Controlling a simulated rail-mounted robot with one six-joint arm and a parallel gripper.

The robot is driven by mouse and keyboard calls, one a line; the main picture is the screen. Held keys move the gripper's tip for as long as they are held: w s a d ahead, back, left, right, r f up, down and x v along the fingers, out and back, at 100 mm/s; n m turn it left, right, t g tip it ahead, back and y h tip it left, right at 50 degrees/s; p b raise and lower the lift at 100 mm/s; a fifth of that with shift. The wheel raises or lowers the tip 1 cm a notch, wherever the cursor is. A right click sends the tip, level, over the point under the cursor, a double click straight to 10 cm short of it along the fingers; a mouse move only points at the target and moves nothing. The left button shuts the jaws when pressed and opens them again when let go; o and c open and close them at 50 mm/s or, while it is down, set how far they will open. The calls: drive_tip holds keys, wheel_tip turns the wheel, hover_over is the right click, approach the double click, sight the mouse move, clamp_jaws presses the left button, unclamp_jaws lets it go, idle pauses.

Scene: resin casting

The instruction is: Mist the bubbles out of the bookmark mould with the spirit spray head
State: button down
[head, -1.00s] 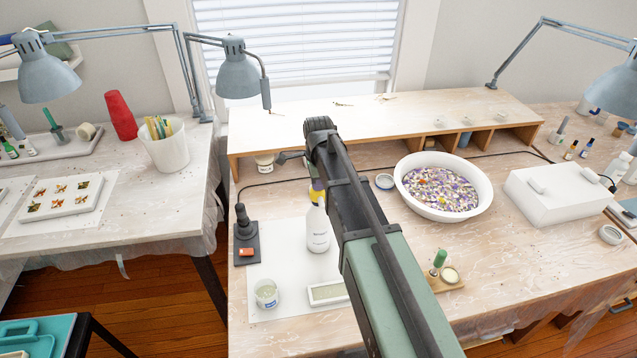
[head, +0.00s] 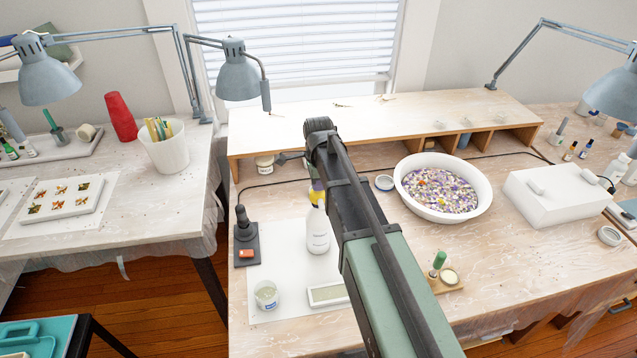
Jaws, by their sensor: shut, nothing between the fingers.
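A pale rectangular mould (head: 328,294), white-rimmed with a greyish filling, lies on the sheet in front of the bottle. Its right end meets the edge of my arm in the picture. It is too small to tell whether bubbles are in it. My arm crosses the middle of the view, and my gripper does not show.
A small labelled cup (head: 266,294) stands left of the mould. A dark stand (head: 246,243) with an orange part is behind it. Right of my arm are a green-handled tool (head: 439,261) and a white bowl (head: 402,197) of coloured pieces. A low shelf (head: 390,115) runs along the back.

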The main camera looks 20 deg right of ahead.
wheel_tip(320, 180, up, 12)
drive_tip(key=p, duration=1)
drive_tip(key=shift+f, duration=0.15)
drive_tip(key=shift+s, duration=0.1)
